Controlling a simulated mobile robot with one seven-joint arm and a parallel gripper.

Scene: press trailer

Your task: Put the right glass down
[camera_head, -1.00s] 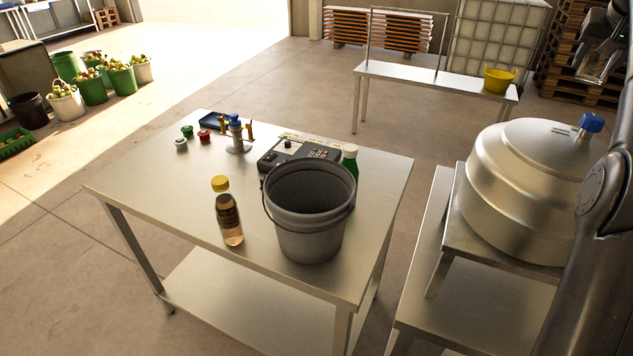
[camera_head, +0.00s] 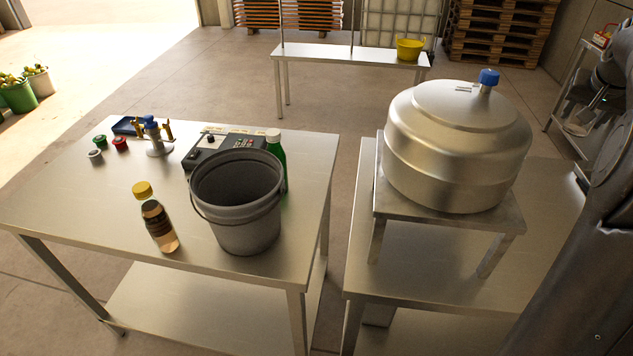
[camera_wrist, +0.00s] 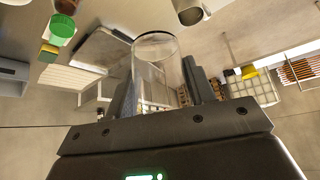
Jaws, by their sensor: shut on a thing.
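A clear glass (camera_wrist: 157,55) stands out between the two dark fingers of my gripper (camera_wrist: 158,90) in the wrist view. The fingers are shut on its sides, and its round rim faces away from the palm. Its lower part is partly hidden by the gripper body. In the head view my arm runs along the right edge, and the gripper and glass cannot be made out clearly there. I cannot make out a second glass.
The left steel table (camera_head: 75,205) holds a grey bucket (camera_head: 240,215), an amber bottle (camera_head: 158,222), a green bottle (camera_head: 277,160) and a control box (camera_head: 215,145). A steel tank (camera_head: 455,150) sits on a stand on the right table (camera_head: 400,275). A bench (camera_head: 340,56) with a yellow tub (camera_head: 409,48) stands behind.

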